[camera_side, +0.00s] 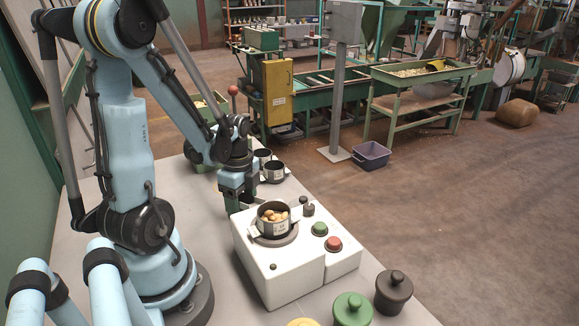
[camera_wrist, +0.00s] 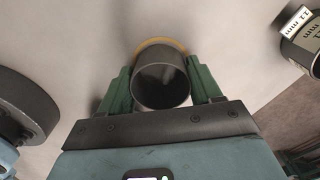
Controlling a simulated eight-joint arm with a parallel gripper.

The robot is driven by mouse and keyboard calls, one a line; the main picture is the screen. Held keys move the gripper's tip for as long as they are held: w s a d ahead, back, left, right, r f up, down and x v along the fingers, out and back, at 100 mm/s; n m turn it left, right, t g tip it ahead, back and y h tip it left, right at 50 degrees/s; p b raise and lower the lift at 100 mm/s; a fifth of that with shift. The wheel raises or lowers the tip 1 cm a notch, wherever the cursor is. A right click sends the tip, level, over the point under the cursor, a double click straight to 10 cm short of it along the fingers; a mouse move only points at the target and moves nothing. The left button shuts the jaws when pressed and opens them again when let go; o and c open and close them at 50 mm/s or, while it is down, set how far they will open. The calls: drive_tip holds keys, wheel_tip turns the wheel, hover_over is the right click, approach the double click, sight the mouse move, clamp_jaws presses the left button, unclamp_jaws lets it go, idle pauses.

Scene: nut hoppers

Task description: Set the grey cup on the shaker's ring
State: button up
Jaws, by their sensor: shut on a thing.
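My gripper (camera_side: 237,196) points down behind the white shaker box (camera_side: 262,272), low over the pale table. In the wrist view its green fingers (camera_wrist: 160,92) are shut on a grey cup (camera_wrist: 160,82), whose dark open mouth faces the camera and looks empty. A yellowish arc shows behind the cup's far edge. The held cup cannot be made out in the side view. The shaker's dark round ring (camera_side: 276,241) carries a labelled pot (camera_side: 274,225) of tan nuts, with a pale bracket at each side.
Green (camera_side: 320,229) and red (camera_side: 334,243) buttons sit on the shaker's right part. Green (camera_side: 352,309) and dark (camera_side: 393,291) knobbed lidded pots stand in front.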

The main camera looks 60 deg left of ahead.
drive_tip(key=shift+f, duration=0.1)
drive_tip(key=o, duration=1)
drive_tip(key=shift+o, duration=0.2)
drive_tip(key=shift+r, duration=6.05)
drive_tip(key=w+d+n+t, duration=0.3)
drive_tip(key=w+d+n, duration=0.1)
drive_tip(key=d, duration=0.4)
drive_tip(key=w+d+r+n+t, duration=0.1)
drive_tip(key=w+d+n+t, duration=0.3)
drive_tip(key=d+n, duration=0.3)
drive_tip(key=shift+d, duration=0.9)
drive_tip(key=shift+w, duration=0.1)
